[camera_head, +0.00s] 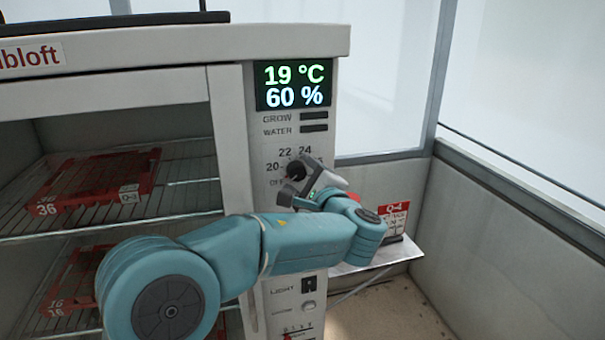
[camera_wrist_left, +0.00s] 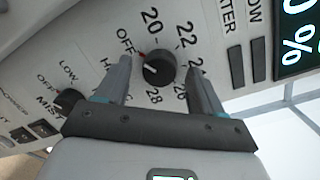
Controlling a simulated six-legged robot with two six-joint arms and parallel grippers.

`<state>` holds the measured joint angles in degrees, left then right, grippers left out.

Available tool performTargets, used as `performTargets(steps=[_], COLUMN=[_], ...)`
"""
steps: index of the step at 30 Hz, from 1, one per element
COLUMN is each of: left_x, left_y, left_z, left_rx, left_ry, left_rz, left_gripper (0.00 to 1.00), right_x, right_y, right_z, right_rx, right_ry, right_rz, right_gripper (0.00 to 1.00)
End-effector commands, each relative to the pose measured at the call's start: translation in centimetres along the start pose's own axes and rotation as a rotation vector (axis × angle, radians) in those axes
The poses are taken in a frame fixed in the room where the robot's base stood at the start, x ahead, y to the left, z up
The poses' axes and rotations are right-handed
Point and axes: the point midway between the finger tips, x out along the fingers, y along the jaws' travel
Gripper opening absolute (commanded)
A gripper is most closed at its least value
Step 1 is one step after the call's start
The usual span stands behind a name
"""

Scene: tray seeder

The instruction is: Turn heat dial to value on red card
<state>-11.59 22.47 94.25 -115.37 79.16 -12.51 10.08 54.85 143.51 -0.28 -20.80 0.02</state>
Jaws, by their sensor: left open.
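The heat dial (camera_wrist_left: 160,68) is a round black knob on the grey panel, ringed by OFF, 20, 22 and higher numbers. A small red mark shows at its edge near OFF; I cannot tell the exact setting. My left gripper (camera_wrist_left: 158,75) is open, with one finger on each side of the dial; I cannot tell if they touch it. In the head view, my left gripper (camera_head: 304,181) is at the dial and partly covers its scale. The red card (camera_head: 393,217) stands right of the cabinet; its top reads like Q-4, the smaller print is unreadable. My right gripper is not in view.
The display (camera_head: 293,85) reads 19 °C and 60 %. A smaller MIST knob (camera_wrist_left: 68,101) sits near the heat dial. Red trays (camera_head: 95,187) rest on wire shelves inside the open cabinet. A white side shelf (camera_head: 375,258) juts out below the card.

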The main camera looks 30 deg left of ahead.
Motion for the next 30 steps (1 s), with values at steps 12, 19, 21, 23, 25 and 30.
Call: performTargets(steps=[12, 19, 21, 23, 25, 30], left_x=[0.13, 0.11, 0.11, 0.11, 0.11, 0.10], left_y=[-0.02, 0.00, 0.01, 0.03, 0.04, 0.08], left_z=[-0.08, -0.12, -0.13, -0.14, -0.16, -0.19], left_rx=[0.000, 0.007, 0.018, 0.033, 0.061, 0.167], left_ry=[0.000, 0.001, 0.000, -0.001, -0.003, -0.012], left_rz=[0.000, 0.000, -0.001, -0.003, -0.006, -0.020], left_gripper=[0.22, 0.12, 0.12, 0.12, 0.12, 0.12], right_x=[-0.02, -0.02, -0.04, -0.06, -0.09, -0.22], right_y=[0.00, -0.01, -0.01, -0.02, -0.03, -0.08], right_z=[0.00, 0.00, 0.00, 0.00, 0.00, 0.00], right_rx=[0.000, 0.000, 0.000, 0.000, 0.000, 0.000], right_ry=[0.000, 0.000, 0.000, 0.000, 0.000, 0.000], right_rz=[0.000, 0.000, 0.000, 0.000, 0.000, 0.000], right_gripper=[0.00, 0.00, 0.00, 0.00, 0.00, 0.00])
